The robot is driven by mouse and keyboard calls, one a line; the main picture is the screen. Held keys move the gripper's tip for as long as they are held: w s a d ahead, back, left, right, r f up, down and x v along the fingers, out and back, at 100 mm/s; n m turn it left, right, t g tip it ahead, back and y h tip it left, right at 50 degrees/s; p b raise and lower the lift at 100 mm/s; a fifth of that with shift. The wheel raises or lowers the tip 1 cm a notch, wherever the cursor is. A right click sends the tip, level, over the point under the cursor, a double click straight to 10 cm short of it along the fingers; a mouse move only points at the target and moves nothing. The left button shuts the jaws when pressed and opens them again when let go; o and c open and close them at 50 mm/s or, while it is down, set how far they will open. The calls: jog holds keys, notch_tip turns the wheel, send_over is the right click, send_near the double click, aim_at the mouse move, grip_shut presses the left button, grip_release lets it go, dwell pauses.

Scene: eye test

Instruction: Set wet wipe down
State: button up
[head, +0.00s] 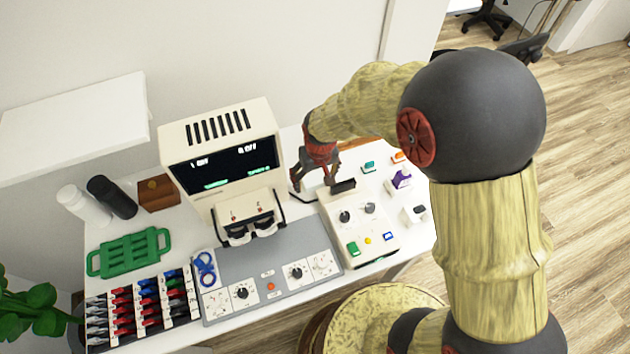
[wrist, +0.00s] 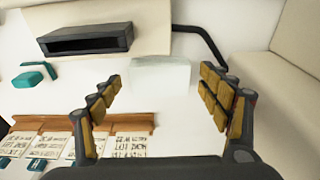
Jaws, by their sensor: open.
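A pale, whitish block (wrist: 160,74), which looks like the wet wipe, rests on the white table (wrist: 190,130) in the wrist view. Its faint edges make its exact shape hard to tell. My gripper (wrist: 160,84) is open, with one finger on each side of the view and the block ahead between the fingertips. I see no finger touching it. In the head view my gripper (head: 314,186) points down between the beige machine and the control box; I cannot make out the block there.
The beige screen machine (head: 224,155) stands left of my gripper, and the control box (head: 360,226) with a black slot stands close to its right. A wooden rack with printed cards (wrist: 75,145) and a teal item (wrist: 28,80) lie nearby. Small items crowd the table's right side.

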jog(key=shift+c, duration=1.1)
jog(key=c, duration=0.7)
